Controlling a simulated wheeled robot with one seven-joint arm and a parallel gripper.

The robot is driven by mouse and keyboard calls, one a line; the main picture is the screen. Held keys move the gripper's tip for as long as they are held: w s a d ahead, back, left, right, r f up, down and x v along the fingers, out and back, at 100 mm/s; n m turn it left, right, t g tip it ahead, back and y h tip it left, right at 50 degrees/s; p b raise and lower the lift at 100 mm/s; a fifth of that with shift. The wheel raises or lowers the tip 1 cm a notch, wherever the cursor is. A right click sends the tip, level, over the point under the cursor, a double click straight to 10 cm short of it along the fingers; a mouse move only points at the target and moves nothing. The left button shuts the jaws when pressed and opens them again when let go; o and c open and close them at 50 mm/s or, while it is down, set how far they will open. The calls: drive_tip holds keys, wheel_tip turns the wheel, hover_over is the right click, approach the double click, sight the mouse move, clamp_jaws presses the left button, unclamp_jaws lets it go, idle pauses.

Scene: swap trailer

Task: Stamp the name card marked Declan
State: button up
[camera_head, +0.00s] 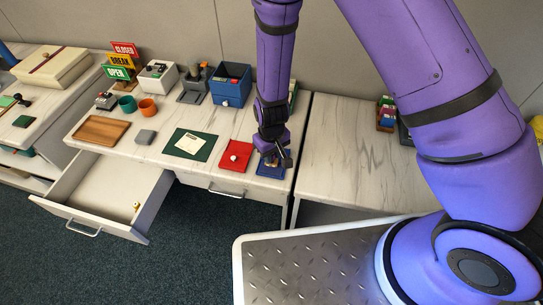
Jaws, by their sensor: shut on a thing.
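My gripper (277,157) is low over the blue square mat (270,167) at the right front of the marble desk. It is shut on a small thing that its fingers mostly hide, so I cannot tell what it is. Left of it lies a red square mat (229,163) with a small pale round-topped thing (234,157) on it. Further left a white card (190,144) lies on a green mat (210,152). Its writing is too small to read, so I cannot tell whether it says Declan.
A drawer (105,190) stands open at the left front. The side table (350,150) to the right is mostly bare.

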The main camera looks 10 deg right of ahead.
drive_tip(key=shift+r, duration=2.45)
